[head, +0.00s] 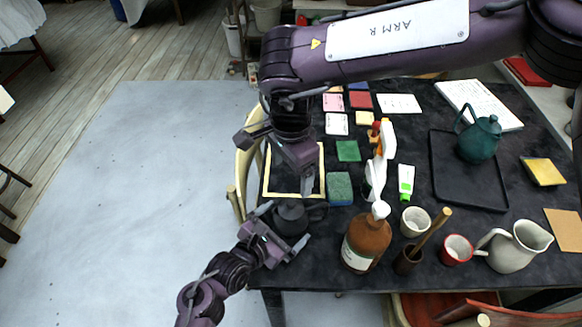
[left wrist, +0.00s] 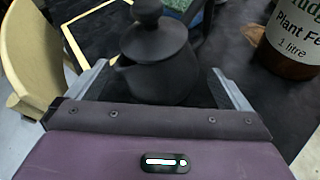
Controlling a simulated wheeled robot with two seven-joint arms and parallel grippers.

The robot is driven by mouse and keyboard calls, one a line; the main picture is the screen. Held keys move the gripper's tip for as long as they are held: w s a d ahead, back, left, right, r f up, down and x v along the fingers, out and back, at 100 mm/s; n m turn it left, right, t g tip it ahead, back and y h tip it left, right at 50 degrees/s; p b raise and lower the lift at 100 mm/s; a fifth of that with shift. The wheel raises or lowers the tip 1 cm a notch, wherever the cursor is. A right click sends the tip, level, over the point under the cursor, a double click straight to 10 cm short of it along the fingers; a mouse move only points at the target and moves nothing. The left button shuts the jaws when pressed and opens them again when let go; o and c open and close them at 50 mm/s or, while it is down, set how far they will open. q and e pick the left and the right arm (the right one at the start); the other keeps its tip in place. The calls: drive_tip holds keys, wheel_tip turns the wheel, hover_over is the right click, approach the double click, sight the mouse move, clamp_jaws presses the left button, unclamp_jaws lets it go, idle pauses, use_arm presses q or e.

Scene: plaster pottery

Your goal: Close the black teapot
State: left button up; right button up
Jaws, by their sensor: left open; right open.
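The black teapot (head: 290,217) stands upright near the table's front left edge. In the left wrist view the teapot (left wrist: 160,82) lies between the two fingers, with space on both sides. A domed black lid with a round knob (left wrist: 148,12) shows on top of it; I cannot tell whether it is fully seated. My left gripper (head: 283,227) is open around the teapot's near side, and its fingers also show in the left wrist view (left wrist: 160,90). My right gripper (head: 300,175) is open and empty, pointing down just above and behind the teapot.
A pale chair (head: 243,175) is at the table's left edge. A green teapot (head: 478,140) sits on a black tray (head: 447,185) at right.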

use_arm(q)
drive_tip(key=shift+v, duration=2)
